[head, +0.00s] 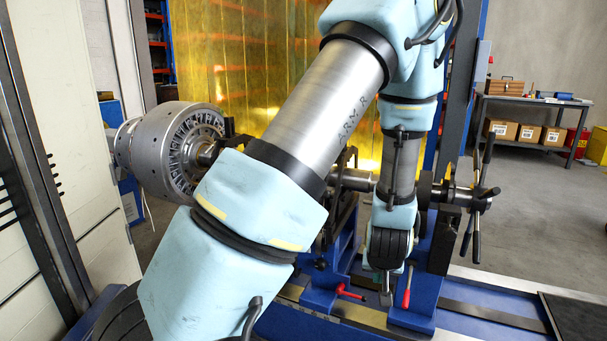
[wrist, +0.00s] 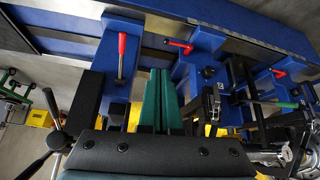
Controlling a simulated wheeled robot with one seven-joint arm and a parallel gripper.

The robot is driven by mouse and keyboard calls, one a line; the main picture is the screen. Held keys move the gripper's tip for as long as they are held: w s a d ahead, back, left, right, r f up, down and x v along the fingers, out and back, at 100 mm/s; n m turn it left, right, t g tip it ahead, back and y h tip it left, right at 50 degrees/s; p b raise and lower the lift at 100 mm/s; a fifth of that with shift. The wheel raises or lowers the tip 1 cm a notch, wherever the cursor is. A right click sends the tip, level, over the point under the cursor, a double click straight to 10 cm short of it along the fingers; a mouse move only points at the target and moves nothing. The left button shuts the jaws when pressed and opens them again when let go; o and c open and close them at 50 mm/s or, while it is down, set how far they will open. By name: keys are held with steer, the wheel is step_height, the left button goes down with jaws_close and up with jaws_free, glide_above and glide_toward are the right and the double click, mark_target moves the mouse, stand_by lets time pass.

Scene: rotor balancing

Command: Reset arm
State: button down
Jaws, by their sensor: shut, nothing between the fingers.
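My arm, with light blue covers and grey tubes, crosses the head view from lower left to the top and bends down at the right. My gripper (head: 385,291) points down in front of the blue machine stand (head: 425,275), near a red-handled lever (head: 407,285). In the wrist view its two green fingers (wrist: 158,100) lie side by side, closed together with nothing between them. The red-handled lever (wrist: 121,55) shows left of the fingers, apart from them. My arm hides part of the shaft and stand.
A silver rotor (head: 150,150) sits on the shaft at left. A spoked handwheel (head: 480,197) is at the right end. Another red lever (head: 350,293) sits low on the stand. A grey cabinet (head: 75,120) stands at left. A shelf table (head: 530,101) stands behind open floor at right.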

steer(key=s+a+r+n+g+y, duration=0.1)
steer(key=s+a+r+g, duration=0.1)
steer(key=a+r, duration=0.45)
steer(key=s+a+r+g, duration=0.1)
steer(key=s+a+r, duration=0.15)
steer(key=a, duration=0.75)
steer(key=s+a+r+n+g+y, duration=0.1)
steer(key=s+a+r+g, duration=0.1)
steer(key=a+r, duration=0.5)
step_height(320, 180, up, 11)
steer(key=a+p, duration=0.1)
steer(key=p, duration=1.2)
steer(key=shift+a, duration=0.3)
steer(key=c, duration=1.5)
jaws_free()
